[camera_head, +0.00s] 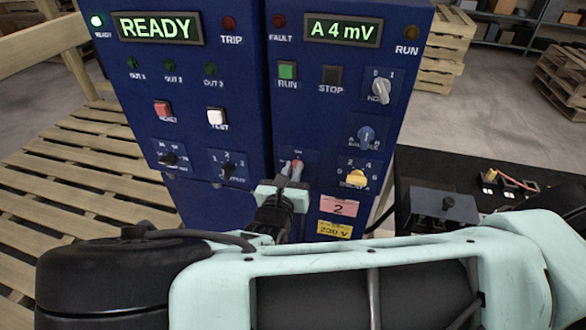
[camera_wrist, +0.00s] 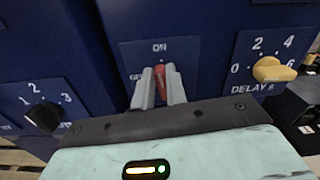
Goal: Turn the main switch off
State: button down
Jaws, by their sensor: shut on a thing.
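The main switch is a red handle (camera_wrist: 159,75) on a blue panel, with "ON" printed above it. In the wrist view it stands about upright, toward "ON". A label to its left is mostly hidden by a finger. My gripper (camera_wrist: 160,88) has its two grey fingers closed on either side of the red handle. In the head view my gripper (camera_head: 290,170) is at the lower front of the right cabinet, and only a bit of the red handle (camera_head: 298,164) shows. The lower part of the handle is hidden between the fingers.
The yellow delay knob (camera_wrist: 272,69) is to the right of the switch, and a black knob (camera_wrist: 43,116) is to the left. The left display (camera_head: 155,28) reads "READY"; the right display (camera_head: 343,30) reads "A 4 mV". A dark table (camera_head: 470,180) with small items stands at right.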

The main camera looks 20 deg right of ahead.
jog(key=n+p, duration=0.2)
jog(key=n, duration=0.1)
jog(key=shift+w+a, duration=0.15)
jog(key=shift+a, duration=0.05)
jog(key=n, duration=0.1)
jog(key=n+p, duration=0.1)
jog(key=n, duration=0.3)
jog(key=shift+w+a+f, duration=0.15)
jog(key=shift+a+f, duration=0.1)
jog(key=shift+w+a+f+n+p, duration=0.1)
jog(key=shift+f+n+p, duration=0.15)
jog(key=shift+n, duration=1.15)
jog(key=shift+a+f+n+p, duration=0.1)
jog(key=shift+f+n+p, duration=0.1)
jog(key=shift+n, duration=1.2)
jog(key=shift+w+f+n+p, duration=0.15)
jog(key=shift+f+n, duration=0.1)
jog(key=shift+n, duration=1.15)
jog(key=shift+s, duration=0.15)
jog(key=c, duration=1.4)
grip_release()
jog(key=shift+c, duration=0.2)
jog(key=b+v, duration=0.5)
jog(key=v, duration=1.2)
jog(key=shift+s+a+b, duration=0.15)
jog(key=shift+b, duration=0.25)
